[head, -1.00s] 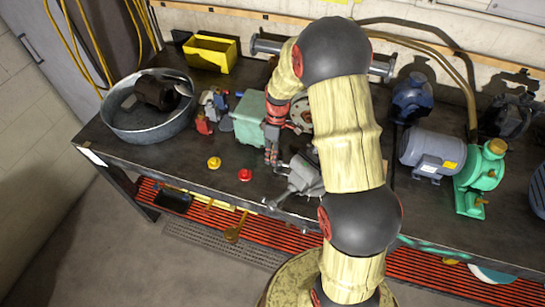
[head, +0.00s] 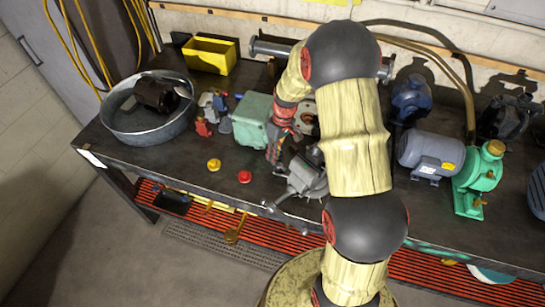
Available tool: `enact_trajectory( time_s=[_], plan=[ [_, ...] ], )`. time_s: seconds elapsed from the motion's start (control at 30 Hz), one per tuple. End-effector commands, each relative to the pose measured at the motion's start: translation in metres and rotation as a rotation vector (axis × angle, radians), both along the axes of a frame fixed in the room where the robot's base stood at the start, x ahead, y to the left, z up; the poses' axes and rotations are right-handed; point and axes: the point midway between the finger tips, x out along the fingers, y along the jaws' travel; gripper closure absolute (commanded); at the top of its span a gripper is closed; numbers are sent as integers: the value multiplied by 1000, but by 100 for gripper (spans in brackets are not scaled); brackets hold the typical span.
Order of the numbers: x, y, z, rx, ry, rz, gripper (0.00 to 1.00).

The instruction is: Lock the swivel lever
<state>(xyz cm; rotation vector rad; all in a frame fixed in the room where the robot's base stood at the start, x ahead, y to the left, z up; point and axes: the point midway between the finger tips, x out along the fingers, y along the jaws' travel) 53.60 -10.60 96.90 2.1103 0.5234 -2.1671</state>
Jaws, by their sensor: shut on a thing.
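A grey bench vise (head: 306,180) sits at the front edge of the dark workbench, partly behind my arm. My gripper (head: 275,160) points down at the vise's left side. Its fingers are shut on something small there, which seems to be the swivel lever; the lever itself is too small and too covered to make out. I cannot tell the lever's angle from this view.
A red button (head: 244,177) and a yellow button (head: 213,165) lie left of the vise. A pale green box (head: 251,121) stands close behind my gripper. A round metal tub (head: 150,130) is at the left; a grey motor (head: 430,153) and a green pump (head: 480,180) stand right.

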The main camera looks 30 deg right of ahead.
Motion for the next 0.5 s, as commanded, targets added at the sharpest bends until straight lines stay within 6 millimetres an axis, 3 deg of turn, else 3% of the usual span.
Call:
enact_trajectory(
  time_s=[0.5],
  plan=[
    [-4,-17,1,-3,-1,-491,100]
  ],
)
